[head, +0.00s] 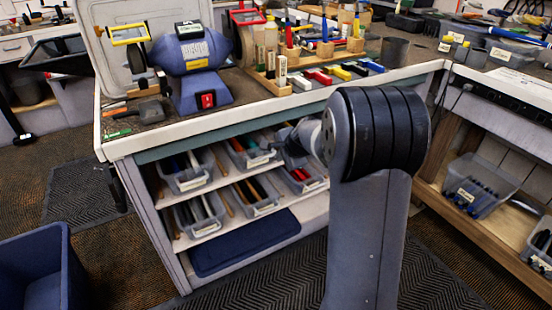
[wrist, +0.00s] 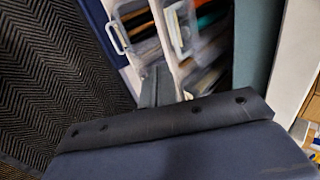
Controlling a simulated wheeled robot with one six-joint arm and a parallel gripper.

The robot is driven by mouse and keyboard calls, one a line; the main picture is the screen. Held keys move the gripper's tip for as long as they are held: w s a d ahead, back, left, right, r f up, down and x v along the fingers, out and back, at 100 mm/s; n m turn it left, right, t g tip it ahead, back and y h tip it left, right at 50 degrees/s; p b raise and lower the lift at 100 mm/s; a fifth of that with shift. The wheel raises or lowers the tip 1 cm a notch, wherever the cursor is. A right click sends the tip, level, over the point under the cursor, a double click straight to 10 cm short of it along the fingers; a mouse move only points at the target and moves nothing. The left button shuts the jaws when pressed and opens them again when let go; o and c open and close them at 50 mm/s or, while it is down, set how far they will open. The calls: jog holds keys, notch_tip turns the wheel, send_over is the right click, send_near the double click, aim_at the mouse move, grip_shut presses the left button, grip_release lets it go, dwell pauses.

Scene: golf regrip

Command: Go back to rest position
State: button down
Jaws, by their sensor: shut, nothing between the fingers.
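My gripper (head: 290,147) is in front of the workbench's open shelves, beside the upper bins, mostly hidden behind my own arm. In the wrist view its grey fingers (wrist: 158,86) show beyond the dark housing, shut and empty. Clear bins with dark, red and teal grips (head: 190,184) stand on the upper shelf; another upper bin (head: 252,160) is close to the gripper. Lower bins (head: 202,226) hold more grips. In the wrist view a bin (wrist: 180,35) lies beyond the fingers. I cannot tell whether the gripper touches a bin.
The workbench top (head: 330,92) carries a blue grinder (head: 193,65) and a wooden rack with bottles and tools. A blue tub (head: 40,272) stands at left. A wooden shelf unit (head: 515,246) is at right. Patterned matting covers the floor in front.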

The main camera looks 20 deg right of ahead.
jog(key=shift+v, duration=0.95)
